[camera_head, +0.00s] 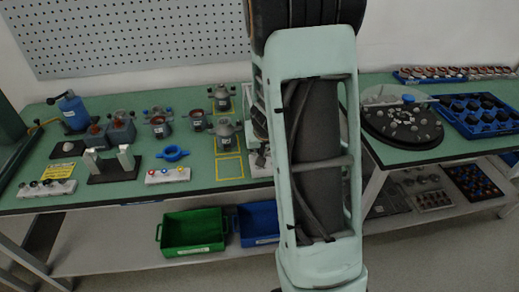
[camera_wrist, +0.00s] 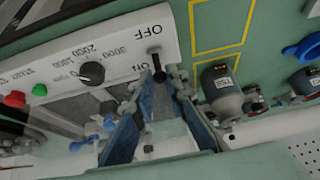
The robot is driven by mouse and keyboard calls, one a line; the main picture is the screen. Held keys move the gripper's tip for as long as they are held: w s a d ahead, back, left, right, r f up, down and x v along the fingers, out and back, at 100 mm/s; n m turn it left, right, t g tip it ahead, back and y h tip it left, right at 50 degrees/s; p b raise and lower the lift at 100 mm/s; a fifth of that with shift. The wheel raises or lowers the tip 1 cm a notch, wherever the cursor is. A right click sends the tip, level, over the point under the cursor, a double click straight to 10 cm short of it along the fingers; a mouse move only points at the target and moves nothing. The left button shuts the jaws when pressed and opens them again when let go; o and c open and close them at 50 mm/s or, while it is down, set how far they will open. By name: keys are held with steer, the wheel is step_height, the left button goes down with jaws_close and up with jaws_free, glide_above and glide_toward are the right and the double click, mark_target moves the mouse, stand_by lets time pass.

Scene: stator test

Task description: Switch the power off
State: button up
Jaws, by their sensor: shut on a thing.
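The power switch (camera_wrist: 158,68) is a small black lever on a pale control panel (camera_wrist: 110,42) in the wrist view. "OFF" is printed above it in the picture and "ON" beside its lower left; which way the lever is set I cannot tell. My gripper (camera_wrist: 162,80) has its blue-padded fingers on both sides of the lever, shut on it. In the head view my arm hides the gripper and the switch.
A black knob (camera_wrist: 92,73), a green button (camera_wrist: 39,90) and a red button (camera_wrist: 15,99) sit along the panel. A grey labelled motor part (camera_wrist: 222,90) stands nearby. The green bench (camera_head: 225,185) holds several parts to the left; a round turntable (camera_head: 402,122) is at right.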

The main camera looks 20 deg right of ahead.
steer(key=shift+s+a+b, duration=0.2)
steer(key=shift+s+b, duration=0.05)
steer(key=shift+s, duration=0.45)
steer(key=shift+s+a+b, duration=0.2)
steer(key=shift+s+b, duration=0.05)
steer(key=shift+s, duration=0.45)
steer(key=o, duration=0.5)
steer(key=shift+c, duration=0.2)
steer(key=shift+o, duration=0.2)
steer(key=shift+w, duration=0.1)
steer(key=shift+s+r+p, duration=0.2)
steer(key=shift+r+p, duration=0.2)
steer(key=shift+r, duration=0.1)
steer(key=p+v, duration=0.3)
steer(key=v, duration=0.2)
steer(key=shift+s, duration=0.1)
